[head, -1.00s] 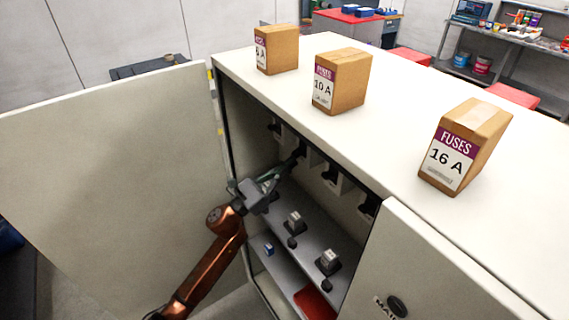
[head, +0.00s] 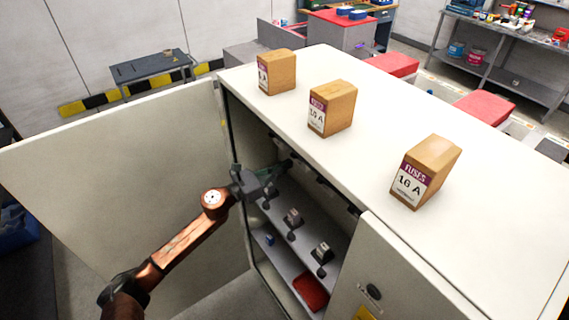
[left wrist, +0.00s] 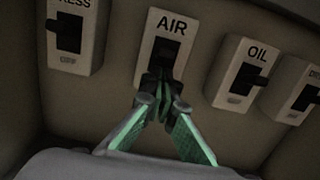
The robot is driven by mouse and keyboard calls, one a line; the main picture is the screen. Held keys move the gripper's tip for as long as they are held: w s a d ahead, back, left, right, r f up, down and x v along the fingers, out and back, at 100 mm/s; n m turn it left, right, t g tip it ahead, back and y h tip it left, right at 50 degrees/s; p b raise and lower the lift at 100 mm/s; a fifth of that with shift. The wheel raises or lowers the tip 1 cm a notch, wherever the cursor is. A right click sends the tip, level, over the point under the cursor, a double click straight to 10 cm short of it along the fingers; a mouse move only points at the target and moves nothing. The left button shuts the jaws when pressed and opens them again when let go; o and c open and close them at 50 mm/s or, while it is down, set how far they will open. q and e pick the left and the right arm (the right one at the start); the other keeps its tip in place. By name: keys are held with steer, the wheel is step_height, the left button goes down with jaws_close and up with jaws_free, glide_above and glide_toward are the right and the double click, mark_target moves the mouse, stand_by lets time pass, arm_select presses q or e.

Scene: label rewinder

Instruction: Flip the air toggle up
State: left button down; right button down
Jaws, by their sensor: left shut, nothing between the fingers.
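The air toggle (left wrist: 163,56) is a dark switch in a pale plate (left wrist: 178,22) marked AIR, in the upper middle of the left wrist view. My left gripper (left wrist: 163,82) is shut and empty, with its green-padded fingers meeting at the lower end of that switch. The tips overlap the toggle's lower part, so I cannot tell contact or the lever's exact position. In the head view my left gripper (head: 284,166) reaches into the open cabinet (head: 460,245), and the air toggle cannot be made out there. My right gripper is not in view.
The OIL switch (left wrist: 246,74) sits right of the air toggle, and another switch (left wrist: 70,33) sits left. Fuse boxes (head: 330,108) stand on the cabinet top. The open door (head: 120,180) flanks my arm, and shelves with small parts (head: 292,217) lie below the gripper.

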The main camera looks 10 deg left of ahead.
arm_select(q)
steer(key=f+b+v, duration=0.2)
steer(key=b+v, duration=0.3)
steer(key=v, duration=0.6)
steer(key=shift+s, duration=0.15)
steer(key=shift+a+f, duration=0.15)
